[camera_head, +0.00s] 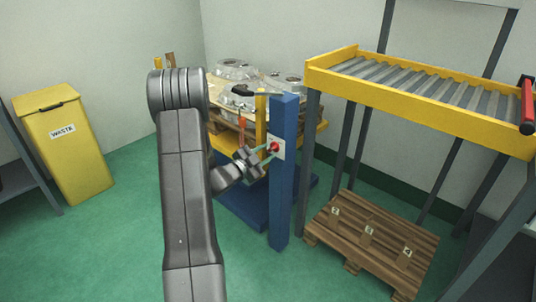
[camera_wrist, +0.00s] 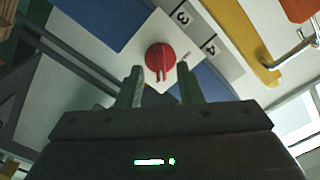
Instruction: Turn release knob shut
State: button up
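The release knob (camera_head: 274,147) is red and round, on a pale plate (camera_head: 278,153) fixed to a blue post (camera_head: 282,190). In the wrist view the knob (camera_wrist: 160,62) shows a raised grip bar and sits between and just beyond my fingertips. My gripper (camera_head: 267,160) is at the plate, its fingers pointing toward the knob. In the wrist view my gripper (camera_wrist: 160,72) is open, with a finger on each side and a gap to the knob. I cannot tell whether the fingertips reach around it. The plate's marks "3" and "4" show beside the knob.
A pallet with castings (camera_head: 237,70) stands on the blue lift behind the post. A yellow-edged roller conveyor (camera_head: 420,106) and a wooden pallet (camera_head: 385,240) are on the right. A yellow waste bin (camera_head: 65,150) stands left. Green floor is free between bin and arm.

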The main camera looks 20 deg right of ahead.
jog(key=shift+x, duration=0.95)
jog(key=shift+c, duration=0.2)
grip_shut()
